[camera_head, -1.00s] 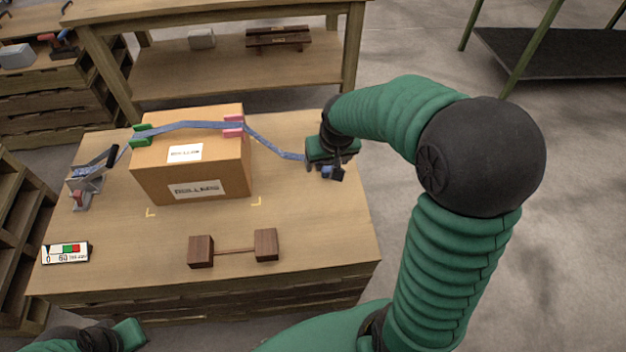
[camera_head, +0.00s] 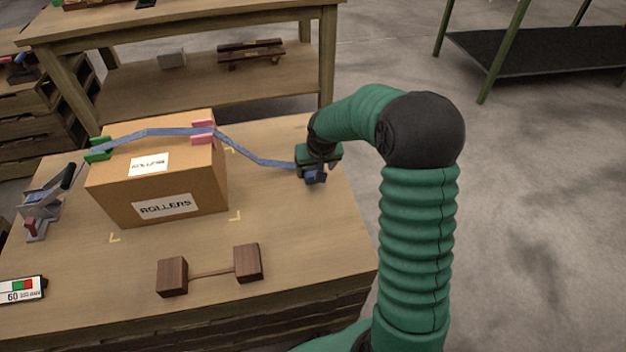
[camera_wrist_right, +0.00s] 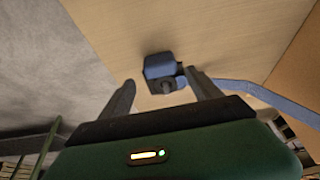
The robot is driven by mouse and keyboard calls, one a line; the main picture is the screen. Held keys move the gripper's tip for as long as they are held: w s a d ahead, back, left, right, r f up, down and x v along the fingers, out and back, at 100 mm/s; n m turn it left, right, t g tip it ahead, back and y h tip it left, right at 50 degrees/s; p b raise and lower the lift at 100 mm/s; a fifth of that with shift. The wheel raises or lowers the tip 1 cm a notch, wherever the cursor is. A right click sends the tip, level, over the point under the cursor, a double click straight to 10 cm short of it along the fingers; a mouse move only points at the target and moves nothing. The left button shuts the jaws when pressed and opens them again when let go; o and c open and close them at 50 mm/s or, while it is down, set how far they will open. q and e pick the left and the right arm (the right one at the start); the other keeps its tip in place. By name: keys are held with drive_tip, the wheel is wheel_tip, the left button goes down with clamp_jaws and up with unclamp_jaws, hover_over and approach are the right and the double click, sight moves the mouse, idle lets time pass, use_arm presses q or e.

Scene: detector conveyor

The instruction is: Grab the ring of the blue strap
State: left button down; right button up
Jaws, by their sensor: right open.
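The blue strap (camera_head: 258,157) runs over the top of a cardboard box (camera_head: 150,206) and down to the table on the right, where its end meets my right gripper (camera_head: 318,172). In the right wrist view the strap (camera_wrist_right: 262,93) comes in from the right to a blue end piece (camera_wrist_right: 160,66) with a dark ring-like part (camera_wrist_right: 165,86). My right gripper also shows there (camera_wrist_right: 164,92); its two fingers are open, one on either side of the ring-like part. I cannot tell whether they touch it. My left gripper is not in view.
A green corner guard (camera_head: 98,150) and a pink one (camera_head: 203,132) sit on the box's top edges. A grey clamp-like device (camera_head: 45,208) stands left of the box. A wooden dumbbell-shaped piece (camera_head: 212,273) lies in front. The table's right front is clear.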

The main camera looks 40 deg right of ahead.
sight(313, 171)
drive_tip(key=x, duration=0.1)
drive_tip(key=b+x, duration=0.1)
drive_tip(key=x, duration=0.1)
drive_tip(key=shift+w+a+f, duration=0.15)
drive_tip(key=shift+a+f, duration=0.05)
drive_tip(key=shift+f, duration=0.1)
drive_tip(key=shift+w, duration=0.1)
drive_tip(key=shift+d+r, duration=0.1)
drive_tip(key=shift+c, duration=0.6)
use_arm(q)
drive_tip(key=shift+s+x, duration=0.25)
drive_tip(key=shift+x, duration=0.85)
use_arm(e)
clamp_jaws()
